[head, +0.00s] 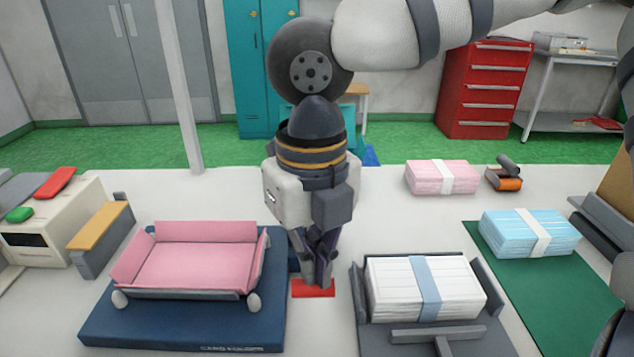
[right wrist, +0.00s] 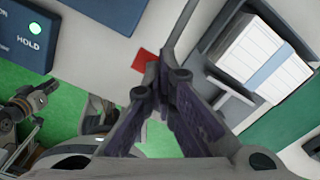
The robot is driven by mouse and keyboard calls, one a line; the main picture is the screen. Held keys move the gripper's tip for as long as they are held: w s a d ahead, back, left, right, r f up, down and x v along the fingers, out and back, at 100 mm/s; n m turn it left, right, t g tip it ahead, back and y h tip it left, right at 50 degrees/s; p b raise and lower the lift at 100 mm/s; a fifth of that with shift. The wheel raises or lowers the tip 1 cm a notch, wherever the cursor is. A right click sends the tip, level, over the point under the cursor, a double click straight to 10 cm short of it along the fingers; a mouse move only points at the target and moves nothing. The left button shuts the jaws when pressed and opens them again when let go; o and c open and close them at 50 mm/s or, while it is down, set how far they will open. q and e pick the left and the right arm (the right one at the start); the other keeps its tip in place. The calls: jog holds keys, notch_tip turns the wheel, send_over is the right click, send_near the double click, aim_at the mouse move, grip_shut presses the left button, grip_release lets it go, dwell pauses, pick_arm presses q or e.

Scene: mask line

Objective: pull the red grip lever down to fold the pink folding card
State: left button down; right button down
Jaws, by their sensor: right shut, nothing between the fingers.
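The pink folding card (head: 195,263) lies flat in the middle on the blue card folder (head: 180,331), its side flaps tilted up around it. My right gripper (head: 318,280) points down over the lever, shut and empty. Its fingertips overlap the lever in the head view; I cannot tell whether they touch it.
A grey tray (head: 362,318) with a banded white stack (head: 390,290) stands close on the right. Blue (head: 500,232) and pink (head: 420,177) banded stacks lie farther right. A beige machine (head: 50,235) and an orange-topped block (head: 100,225) stand at left.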

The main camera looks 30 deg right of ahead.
aim_at(314, 287)
jog(key=shift+f, duration=0.1)
jog(key=shift+s+a+f, duration=0.1)
jog(key=shift+s+f, duration=0.1)
jog(key=shift+f, duration=0.5)
jog(key=shift+s+a+f, duration=0.1)
jog(key=shift+s+f, duration=0.05)
jog(key=shift+f, duration=0.6)
jog(key=shift+s+f, duration=0.1)
jog(key=shift+f, duration=0.15)
jog(key=shift+s, duration=0.1)
jog(key=s+a+r, duration=0.2)
jog(key=s+r, duration=0.2)
jog(key=r, duration=0.3)
jog(key=shift+a, duration=0.3)
